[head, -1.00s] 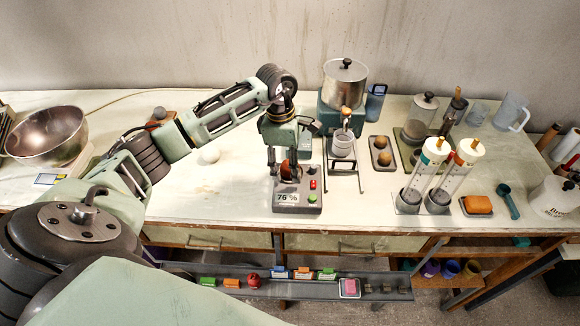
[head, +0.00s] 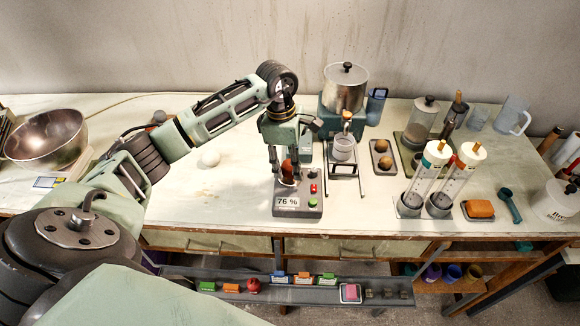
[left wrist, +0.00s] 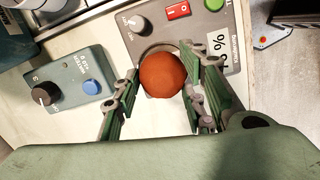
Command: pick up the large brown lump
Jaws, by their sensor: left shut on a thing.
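A large, round reddish-brown lump (left wrist: 163,74) sits between the two fingers of my left gripper (left wrist: 160,92) in the left wrist view. In the head view the lump (head: 287,170) shows partly behind the fingers of my left gripper (head: 286,172), over the back of a grey device (head: 310,205) marked 76 %. The gripper points down and is shut on the lump. I cannot tell whether the lump still touches the device. My right gripper is not in view.
A small tray (head: 390,170) with two brown lumps stands to the right, beside a metal stand with a cup (head: 343,150). A teal control box (left wrist: 72,86) is close by. A shelf with small coloured items (head: 220,290) runs below the front edge.

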